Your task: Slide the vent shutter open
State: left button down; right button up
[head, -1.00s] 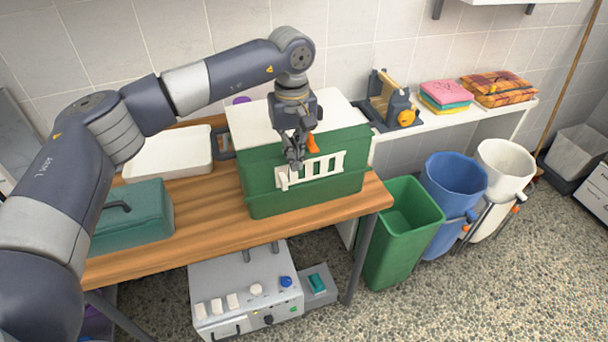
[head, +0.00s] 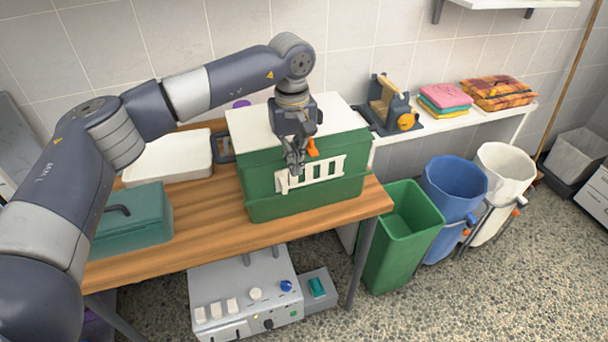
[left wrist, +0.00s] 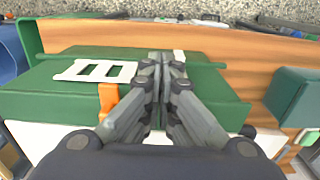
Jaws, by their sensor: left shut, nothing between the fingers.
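A green crate (head: 260,188) with a white lid (head: 247,128) stands on the wooden table. The white slotted vent shutter (head: 325,170) is on its front face, with green showing through the slots. It also shows in the left wrist view (left wrist: 72,71). My left gripper (head: 296,172) points down with its fingers shut and empty, in front of the shutter's left part. In the left wrist view the fingertips (left wrist: 167,58) hide part of it, and a small white piece shows beyond them. I cannot tell whether they touch the shutter. An orange part (head: 312,148) is beside the fingers.
A teal case (head: 140,225) and a white tray (head: 165,160) are to the left on the table. Green (head: 405,230), blue (head: 452,190) and white (head: 505,170) bins stand on the floor at right. A grey device (head: 240,300) is below the table. The table's front strip is clear.

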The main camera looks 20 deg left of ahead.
pick_arm(q)
jog(key=shift+f, duration=0.15)
dwell(0.3)
jog(key=s+a+f+b, duration=0.1)
jog(key=s+a+b, duration=0.1)
jog(key=a, duration=0.3)
jog(key=shift+s+a+f, duration=0.2)
jog(key=shift+s+a, duration=0.05)
jog(key=shift+s, duration=0.65)
jog(key=shift+r, duration=0.15)
dwell(0.5)
notch_tip(320, 180, up, 8)
jog(key=p, duration=0.4)
jog(key=shift+w+d, duration=0.3)
jog(key=shift+d, duration=0.15)
